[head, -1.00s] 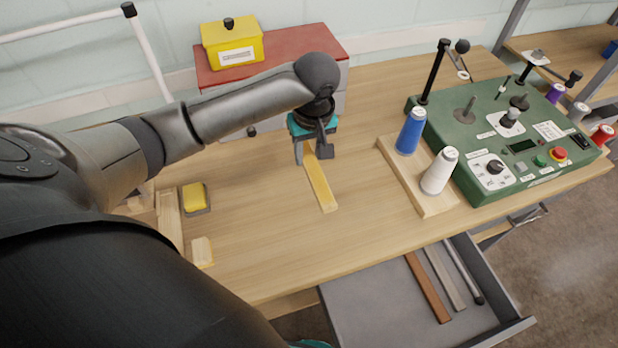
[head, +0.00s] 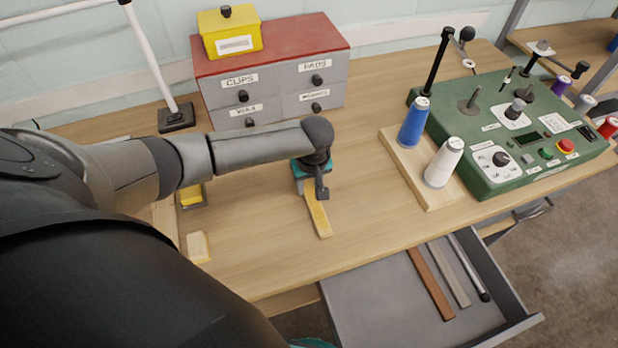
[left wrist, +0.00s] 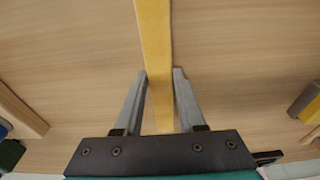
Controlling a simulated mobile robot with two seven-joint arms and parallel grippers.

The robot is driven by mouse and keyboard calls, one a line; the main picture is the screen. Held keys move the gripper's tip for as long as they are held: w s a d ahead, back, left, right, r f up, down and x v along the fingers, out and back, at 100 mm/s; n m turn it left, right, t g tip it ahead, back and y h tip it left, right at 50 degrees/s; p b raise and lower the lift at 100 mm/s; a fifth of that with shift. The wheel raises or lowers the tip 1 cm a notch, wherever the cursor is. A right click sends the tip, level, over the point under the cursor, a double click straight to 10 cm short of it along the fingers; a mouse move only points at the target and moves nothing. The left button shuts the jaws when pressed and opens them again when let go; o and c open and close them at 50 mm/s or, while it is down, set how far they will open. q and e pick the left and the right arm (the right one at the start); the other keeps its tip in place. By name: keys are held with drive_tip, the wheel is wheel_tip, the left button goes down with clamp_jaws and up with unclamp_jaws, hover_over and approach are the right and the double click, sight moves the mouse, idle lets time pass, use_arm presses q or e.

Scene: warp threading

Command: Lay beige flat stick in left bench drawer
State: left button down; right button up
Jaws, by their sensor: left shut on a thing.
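The beige flat stick (head: 319,217) is over the wooden bench top, its free end pointing toward the bench's front edge. My left gripper (head: 313,191) is shut on its rear part. In the left wrist view the stick (left wrist: 154,35) runs between the two fingertips (left wrist: 160,75). Whether it touches the bench is hard to tell. The bench drawer (head: 375,305) is pulled open below the front edge, right of and nearer than the stick. It holds a brown stick (head: 430,284), a grey stick (head: 450,274) and a dark-tipped rod (head: 468,266) on its right side. My right gripper is not seen.
A wooden base (head: 408,168) with blue (head: 414,123) and white (head: 444,163) spools stands right of the stick. Beside it is a green machine (head: 510,150). A grey drawer cabinet with a red top (head: 290,42) stands behind. The drawer's left part is bare.

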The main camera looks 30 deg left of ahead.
use_arm(q)
drive_tip(key=shift+f, duration=0.1)
drive_tip(key=c, duration=0.5)
unclamp_jaws()
